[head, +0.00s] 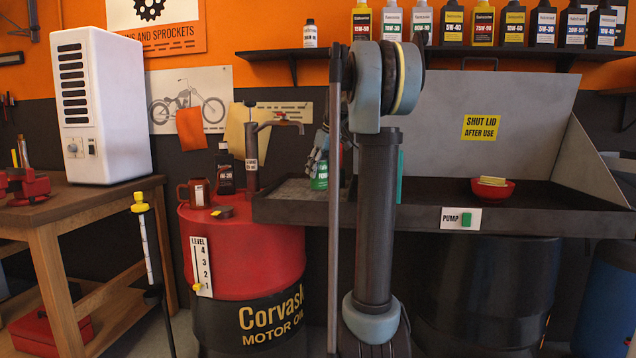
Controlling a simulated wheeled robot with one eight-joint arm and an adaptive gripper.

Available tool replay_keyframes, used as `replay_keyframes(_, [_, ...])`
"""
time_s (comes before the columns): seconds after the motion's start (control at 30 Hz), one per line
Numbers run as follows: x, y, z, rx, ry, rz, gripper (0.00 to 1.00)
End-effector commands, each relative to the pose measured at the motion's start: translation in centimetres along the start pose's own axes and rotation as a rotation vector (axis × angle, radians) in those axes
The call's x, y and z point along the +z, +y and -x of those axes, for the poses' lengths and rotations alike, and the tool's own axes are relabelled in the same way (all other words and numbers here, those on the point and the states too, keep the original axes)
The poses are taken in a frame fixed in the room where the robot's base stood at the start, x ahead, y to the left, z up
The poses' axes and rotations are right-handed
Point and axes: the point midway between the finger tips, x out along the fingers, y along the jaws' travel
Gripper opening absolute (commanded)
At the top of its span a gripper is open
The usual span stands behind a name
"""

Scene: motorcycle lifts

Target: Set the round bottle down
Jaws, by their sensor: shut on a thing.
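A round bottle with green on its side (320,180) is in my gripper (320,158), left of my upright arm link, over the left part of the dark parts-washer basin (330,213). The gripper appears shut on the bottle's upper part. My arm hides some of the bottle and gripper. I cannot tell whether the bottle's base touches the basin.
A red bowl (492,188) stands in the basin's right part. Above, a shelf (480,50) holds several bottles.

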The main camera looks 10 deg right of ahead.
Motion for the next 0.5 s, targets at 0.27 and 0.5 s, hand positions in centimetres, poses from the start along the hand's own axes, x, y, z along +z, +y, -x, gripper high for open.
replay_keyframes(0.27, [1.2,0.0,-3.1,0.000,0.000,0.000,0.16])
replay_keyframes(0.5, [1.5,0.0,-3.6,0.000,0.000,0.000,0.16])
